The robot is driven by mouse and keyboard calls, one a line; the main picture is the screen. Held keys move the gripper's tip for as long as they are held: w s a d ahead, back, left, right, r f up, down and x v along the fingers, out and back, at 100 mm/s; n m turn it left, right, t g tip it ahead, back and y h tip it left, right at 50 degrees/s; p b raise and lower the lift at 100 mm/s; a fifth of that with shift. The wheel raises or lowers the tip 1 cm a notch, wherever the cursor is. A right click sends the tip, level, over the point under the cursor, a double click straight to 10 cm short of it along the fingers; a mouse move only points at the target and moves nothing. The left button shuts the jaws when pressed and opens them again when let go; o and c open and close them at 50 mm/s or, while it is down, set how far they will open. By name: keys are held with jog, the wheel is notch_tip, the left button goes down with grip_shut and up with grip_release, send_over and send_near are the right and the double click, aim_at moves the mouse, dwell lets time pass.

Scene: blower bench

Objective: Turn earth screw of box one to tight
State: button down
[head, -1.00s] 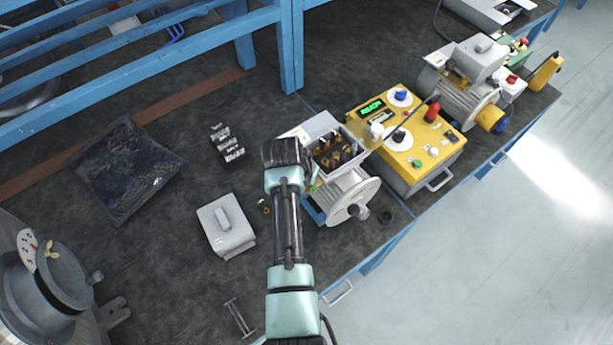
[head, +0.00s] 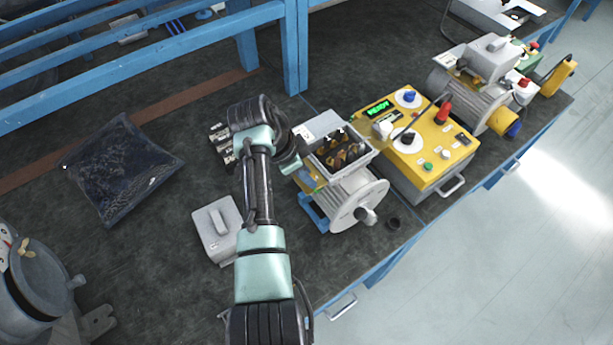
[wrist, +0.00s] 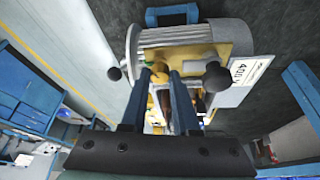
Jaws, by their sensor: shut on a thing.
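In the wrist view, my gripper (wrist: 160,80) has its two blue fingers shut on a yellow brass knob, the earth screw (wrist: 159,70), on the side of the motor's box. The fingers hide part of the screw, so its turned angle cannot be told. Box one (head: 342,153) is the open grey terminal box on the nearer motor (head: 357,203) in the head view. Dark and brass parts show inside it. In that view my arm reaches to the box's left side, and my fingertips are hidden. A 400 V label (wrist: 250,69) shows in the wrist view.
A yellow control unit (head: 425,150) stands close to the box's right. A second motor (head: 475,95) is behind it. A grey lid (head: 214,228), small blocks (head: 221,140) and a dark bag (head: 120,172) lie to the left. A blue post (head: 295,50) rises behind.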

dwell(0.4)
jog(key=c, duration=0.7)
grip_release()
jog(key=shift+o, duration=0.2)
jog(key=shift+r, duration=0.15)
